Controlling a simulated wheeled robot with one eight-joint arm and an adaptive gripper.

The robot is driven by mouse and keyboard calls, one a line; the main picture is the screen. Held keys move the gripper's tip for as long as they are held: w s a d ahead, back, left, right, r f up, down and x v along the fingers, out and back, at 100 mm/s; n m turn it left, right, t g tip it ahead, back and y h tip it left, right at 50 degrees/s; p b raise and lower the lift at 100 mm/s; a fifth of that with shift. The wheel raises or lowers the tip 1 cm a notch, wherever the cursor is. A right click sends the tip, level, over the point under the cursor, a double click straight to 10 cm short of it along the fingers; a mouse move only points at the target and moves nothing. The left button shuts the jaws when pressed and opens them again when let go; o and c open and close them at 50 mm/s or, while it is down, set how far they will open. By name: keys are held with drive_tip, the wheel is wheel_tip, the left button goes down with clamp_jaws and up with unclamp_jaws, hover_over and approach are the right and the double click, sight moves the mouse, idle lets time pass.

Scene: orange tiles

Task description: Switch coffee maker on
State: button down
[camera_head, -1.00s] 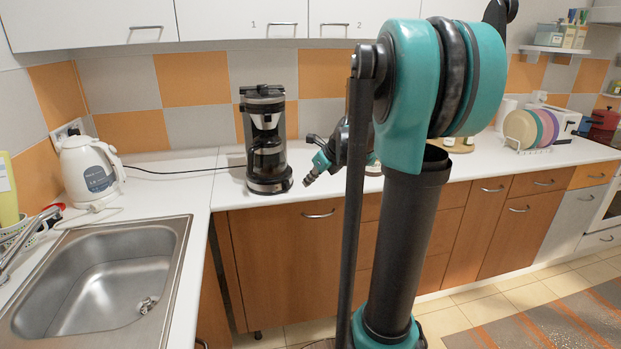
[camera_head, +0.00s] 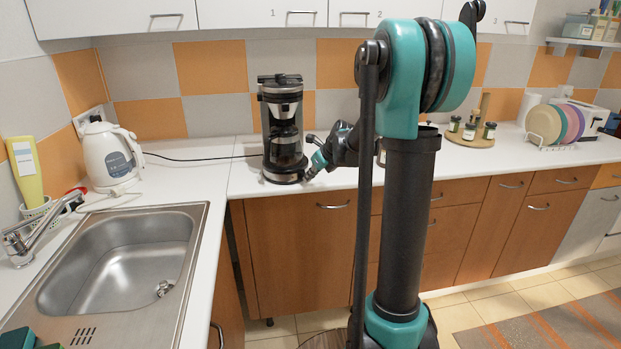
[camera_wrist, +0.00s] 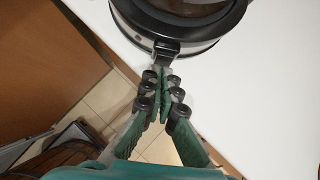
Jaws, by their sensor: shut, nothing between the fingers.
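The coffee maker (camera_head: 283,125) is black and silver and stands upright on the white counter, near its front edge, with a glass carafe inside. My gripper (camera_head: 308,177) is shut and empty, at the lower right front of the coffee maker's base. In the wrist view my gripper's fingertips (camera_wrist: 165,75) are together, right at a small black switch tab (camera_wrist: 166,50) on the front of the silver and black base (camera_wrist: 190,46). They look touching or almost touching; I cannot tell which. Whether the switch is on or off cannot be seen.
A white kettle (camera_head: 110,157) stands left of the coffee maker, behind the sink (camera_head: 120,255). A black cord (camera_head: 200,158) runs along the counter. A round wooden board (camera_head: 468,138) with jars and a plate rack (camera_head: 556,130) stand further right. Upper cabinets hang above.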

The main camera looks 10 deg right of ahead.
drive_tip(key=shift+w+a+f, duration=0.15)
drive_tip(key=shift+w, duration=0.1)
drive_tip(key=shift+r, duration=0.85)
drive_tip(key=shift+s, duration=0.1)
